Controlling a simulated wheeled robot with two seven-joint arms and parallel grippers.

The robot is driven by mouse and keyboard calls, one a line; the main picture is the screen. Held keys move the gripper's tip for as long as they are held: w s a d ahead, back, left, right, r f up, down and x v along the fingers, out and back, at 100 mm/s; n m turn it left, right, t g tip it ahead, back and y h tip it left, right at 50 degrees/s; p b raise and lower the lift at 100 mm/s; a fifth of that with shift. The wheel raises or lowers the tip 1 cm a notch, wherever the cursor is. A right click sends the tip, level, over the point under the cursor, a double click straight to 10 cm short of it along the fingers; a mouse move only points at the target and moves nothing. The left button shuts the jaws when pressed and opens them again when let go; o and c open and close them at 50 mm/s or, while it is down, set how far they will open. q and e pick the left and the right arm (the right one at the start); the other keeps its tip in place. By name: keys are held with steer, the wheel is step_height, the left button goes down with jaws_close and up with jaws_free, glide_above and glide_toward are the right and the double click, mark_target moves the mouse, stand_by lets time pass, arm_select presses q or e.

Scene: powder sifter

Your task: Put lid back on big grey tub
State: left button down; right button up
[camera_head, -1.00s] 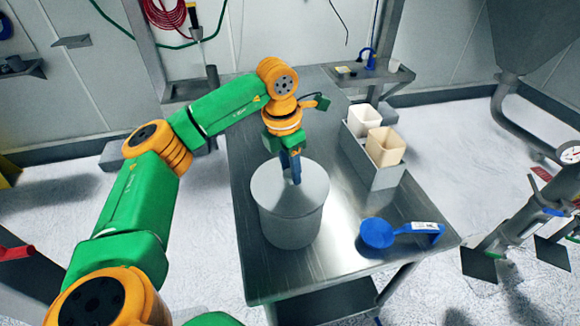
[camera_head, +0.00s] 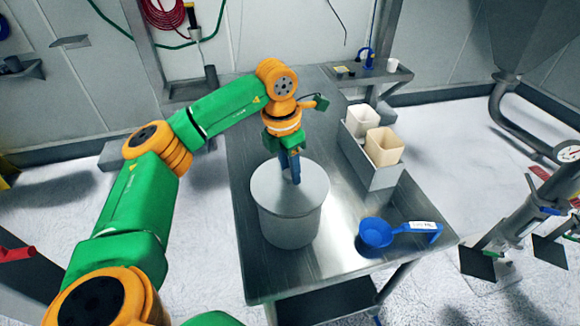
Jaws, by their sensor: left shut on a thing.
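The big grey tub (camera_head: 289,228) stands upright on the steel table. The grey lid (camera_head: 278,196) lies over the tub's top and looks level. I cannot tell whether it is fully seated. My left gripper (camera_head: 293,175) points down at the lid's middle and is shut on it, on a handle that the fingers hide. My right gripper does not show.
The steel table (camera_head: 262,274) has a blue scoop (camera_head: 376,233) to the right of the tub. Behind it a grey holder (camera_head: 374,171) carries two cream containers (camera_head: 384,146). A small shelf with a white cup (camera_head: 392,65) is at the back. The table's front left is clear.

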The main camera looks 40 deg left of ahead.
arm_select(q)
steer(key=shift+f, duration=0.15)
stand_by(0.6)
jaws_free()
stand_by(0.4)
step_height(320, 180, up, 5)
steer(key=p, duration=0.4)
steer(key=shift+p, duration=0.35)
steer(key=shift+r, duration=1)
jaws_close()
